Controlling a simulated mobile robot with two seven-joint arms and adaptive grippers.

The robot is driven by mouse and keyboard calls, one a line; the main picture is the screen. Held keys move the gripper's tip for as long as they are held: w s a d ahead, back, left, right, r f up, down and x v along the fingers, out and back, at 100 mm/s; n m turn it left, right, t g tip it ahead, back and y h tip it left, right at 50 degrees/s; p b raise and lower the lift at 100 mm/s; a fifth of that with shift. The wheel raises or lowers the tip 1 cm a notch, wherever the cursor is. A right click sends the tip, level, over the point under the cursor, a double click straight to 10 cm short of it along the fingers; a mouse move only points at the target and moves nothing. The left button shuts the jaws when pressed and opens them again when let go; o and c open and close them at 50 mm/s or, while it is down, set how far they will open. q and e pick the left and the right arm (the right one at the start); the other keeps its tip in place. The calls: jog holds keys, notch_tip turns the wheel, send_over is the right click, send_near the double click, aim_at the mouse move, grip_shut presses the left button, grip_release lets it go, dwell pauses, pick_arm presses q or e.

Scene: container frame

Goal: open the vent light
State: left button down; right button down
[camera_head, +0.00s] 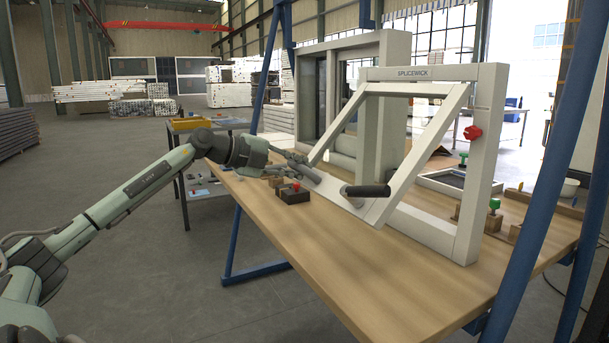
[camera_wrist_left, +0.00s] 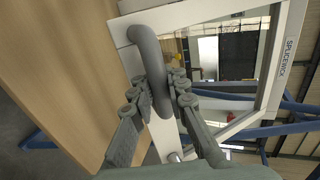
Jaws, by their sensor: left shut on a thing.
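The white vent light sash (camera_head: 415,140) is tilted inside its white frame (camera_head: 484,160). Its top sits near the top rail, and its lower edge stands out toward me over the table. My left gripper (camera_head: 312,172) is at the left part of the sash's lower rail. In the left wrist view its fingers (camera_wrist_left: 178,98) lie on both sides of a grey curved handle (camera_wrist_left: 146,52), shut on it. In the head view this handle is mostly hidden by the gripper. A dark handle (camera_head: 368,190) sticks out farther right on the lower rail. My right gripper is out of view.
The frame stands on a wooden table (camera_head: 400,285), clear at the front. A red knob (camera_head: 472,132) is on the right post. Blue posts (camera_head: 555,180) stand at the sides.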

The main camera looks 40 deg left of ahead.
pick_arm(q)
jog(key=shift+f, duration=0.2)
jog(key=shift+s, duration=0.1)
jog(key=c, duration=1.6)
grip_release()
jog(key=shift+s+a+r, duration=0.1)
jog(key=shift+s+a, duration=0.1)
jog(key=shift+o, duration=0.7)
jog(key=shift+w+r, duration=0.1)
jog(key=v, duration=1.2)
